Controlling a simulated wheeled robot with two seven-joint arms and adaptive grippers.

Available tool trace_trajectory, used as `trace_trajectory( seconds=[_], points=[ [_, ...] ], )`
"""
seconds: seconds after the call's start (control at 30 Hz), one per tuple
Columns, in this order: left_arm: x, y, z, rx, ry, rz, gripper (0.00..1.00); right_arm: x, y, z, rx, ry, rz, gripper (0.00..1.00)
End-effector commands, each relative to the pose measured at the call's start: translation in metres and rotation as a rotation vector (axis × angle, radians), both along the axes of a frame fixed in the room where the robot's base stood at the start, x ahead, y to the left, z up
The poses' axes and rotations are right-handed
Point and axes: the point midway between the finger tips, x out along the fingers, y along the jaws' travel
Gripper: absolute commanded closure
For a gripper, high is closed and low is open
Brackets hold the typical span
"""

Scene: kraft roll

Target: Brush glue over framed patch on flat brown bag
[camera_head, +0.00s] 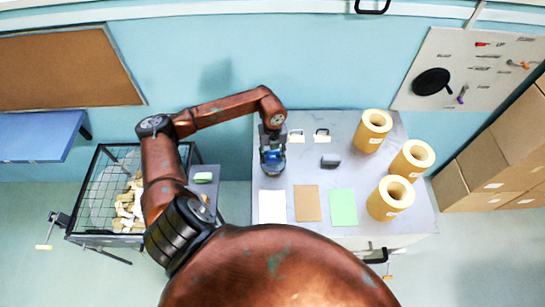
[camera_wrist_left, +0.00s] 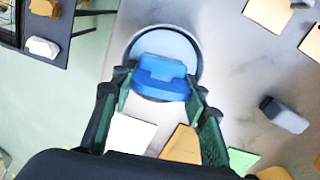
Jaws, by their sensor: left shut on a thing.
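My left gripper (camera_head: 272,148) is over the left part of the grey table. In the left wrist view its fingers (camera_wrist_left: 162,79) are closed on the sides of a blue block-like handle, likely the brush (camera_wrist_left: 160,72). The handle is over or in a round dark-rimmed pot with a pale blue inside (camera_wrist_left: 180,44). Bristles and any glue are hidden. The flat brown bag (camera_head: 307,203) lies on the table between a white sheet (camera_head: 272,206) and a green sheet (camera_head: 343,206). No frame on it can be made out. My right gripper is not in view.
Three kraft rolls (camera_head: 373,131) stand on the right of the table. A dark grey block (camera_head: 331,161) and two small tan tags (camera_head: 296,137) lie behind the sheets. A wire bin (camera_head: 100,208) stands left, cardboard boxes (camera_head: 500,150) right. Table between sheets and rolls is clear.

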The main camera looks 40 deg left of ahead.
Motion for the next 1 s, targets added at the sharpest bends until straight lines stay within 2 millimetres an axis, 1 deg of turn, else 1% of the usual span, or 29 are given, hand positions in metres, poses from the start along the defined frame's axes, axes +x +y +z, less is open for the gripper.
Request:
trace_trajectory(
  seconds=[0.03, 0.53, 0.63, 1.0],
  points=[
    [0.0, 0.0, 0.006, 0.0, -0.001, 0.0, 0.85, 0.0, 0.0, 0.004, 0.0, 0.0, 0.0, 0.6],
    [0.001, 0.0, 0.044, 0.0, -0.003, 0.0, 0.85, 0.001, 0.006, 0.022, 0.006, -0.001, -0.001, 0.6],
    [0.001, 0.0, 0.046, 0.001, -0.002, 0.0, 0.85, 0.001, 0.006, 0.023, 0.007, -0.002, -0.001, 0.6],
    [0.0, 0.0, 0.045, 0.0, -0.001, 0.0, 0.85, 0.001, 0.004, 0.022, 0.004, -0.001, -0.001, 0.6]
  ],
)
